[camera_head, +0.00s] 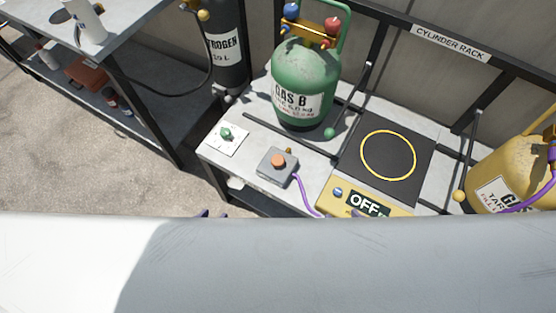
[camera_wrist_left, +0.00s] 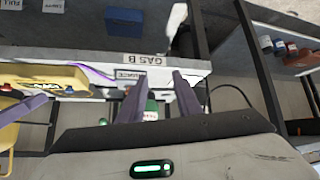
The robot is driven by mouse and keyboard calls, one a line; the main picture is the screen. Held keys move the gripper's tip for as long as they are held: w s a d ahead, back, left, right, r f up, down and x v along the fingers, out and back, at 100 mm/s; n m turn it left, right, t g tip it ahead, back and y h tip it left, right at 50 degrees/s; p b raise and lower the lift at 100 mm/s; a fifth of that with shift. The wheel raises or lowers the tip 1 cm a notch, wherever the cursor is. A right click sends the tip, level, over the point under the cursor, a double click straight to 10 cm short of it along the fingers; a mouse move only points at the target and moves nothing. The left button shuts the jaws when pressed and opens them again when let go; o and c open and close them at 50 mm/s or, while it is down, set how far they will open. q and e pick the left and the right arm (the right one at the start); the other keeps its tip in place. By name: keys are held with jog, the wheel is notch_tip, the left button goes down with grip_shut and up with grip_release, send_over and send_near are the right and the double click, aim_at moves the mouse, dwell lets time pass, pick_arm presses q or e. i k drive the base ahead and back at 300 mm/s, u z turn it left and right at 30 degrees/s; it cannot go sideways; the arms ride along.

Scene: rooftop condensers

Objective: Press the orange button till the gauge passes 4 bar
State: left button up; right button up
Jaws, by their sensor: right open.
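The orange button (camera_head: 278,160) sits on a small grey box (camera_head: 268,170) on the bench, with a purple cable running from it. I cannot make out a pressure gauge in either view. My left gripper (camera_wrist_left: 155,82) shows in the left wrist view with its two purple fingers apart and nothing between them. In the head view, only small purple tips show above my pale arm link, below and left of the button box and apart from it. My right gripper (camera_wrist_left: 32,98) is partly visible at the left edge of the wrist view, its fingers apart.
The green GAS B cylinder (camera_head: 305,80) stands behind the button. A black scale plate (camera_head: 385,192) with a yellow ring and OFF display lies to the right, then a yellow cylinder (camera_head: 507,170). A white plate with a green knob (camera_head: 226,133) is left. My arm link hides the foreground.

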aim_at(277, 161)
jog(key=k, duration=1.25)
jog(key=z, duration=0.65)
jog(key=i, duration=0.7)
jog(key=z, duration=0.2)
